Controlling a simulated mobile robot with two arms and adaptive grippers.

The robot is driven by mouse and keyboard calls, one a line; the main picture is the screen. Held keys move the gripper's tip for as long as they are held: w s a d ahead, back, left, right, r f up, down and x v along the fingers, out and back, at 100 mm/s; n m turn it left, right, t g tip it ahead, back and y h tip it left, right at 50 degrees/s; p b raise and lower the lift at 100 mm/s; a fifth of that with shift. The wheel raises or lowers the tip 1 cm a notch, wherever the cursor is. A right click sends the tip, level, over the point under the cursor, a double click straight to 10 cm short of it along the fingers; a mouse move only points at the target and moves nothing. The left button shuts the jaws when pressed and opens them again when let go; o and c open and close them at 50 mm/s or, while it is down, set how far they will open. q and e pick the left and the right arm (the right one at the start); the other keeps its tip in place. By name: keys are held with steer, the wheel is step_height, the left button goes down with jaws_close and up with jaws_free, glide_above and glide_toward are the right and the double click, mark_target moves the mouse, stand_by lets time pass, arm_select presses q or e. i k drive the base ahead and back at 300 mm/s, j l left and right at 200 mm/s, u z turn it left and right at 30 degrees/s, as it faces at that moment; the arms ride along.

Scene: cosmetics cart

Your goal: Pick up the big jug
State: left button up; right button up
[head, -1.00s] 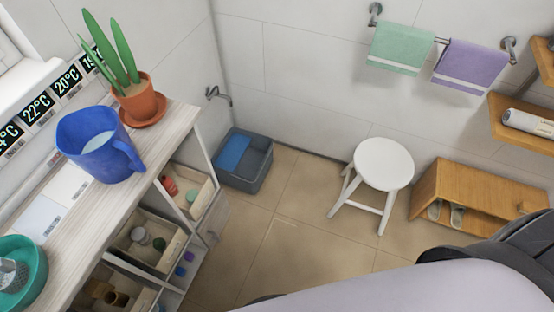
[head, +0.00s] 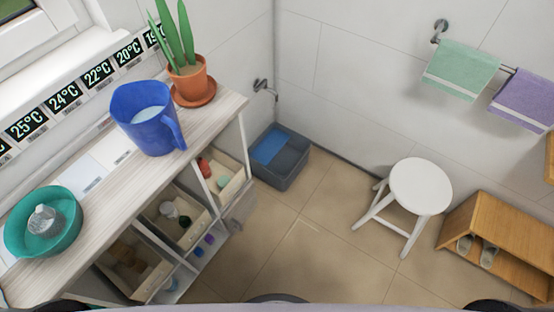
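The big jug (head: 150,122) is blue, with an open top and a handle on its right side. It stands upright on the pale wooden top (head: 100,195) of the cart at the left of the head view. Its inside looks pale, perhaps water. Neither of my grippers can be made out in the head view. Only pale and dark parts of my own body show along the bottom edge, well apart from the jug.
A potted plant (head: 189,82) stands just behind the jug. A teal bowl (head: 68,237) holding a clear bottle (head: 45,220) is nearer me. Open drawers (head: 188,236) show below the cart top.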

mark_target(144, 110)
steer(key=k+j+z, duration=0.25)
steer(key=k+j, duration=0.15)
steer(key=k+j+z, duration=0.2)
steer(key=k+j, duration=0.15)
steer(key=k, duration=0.15)
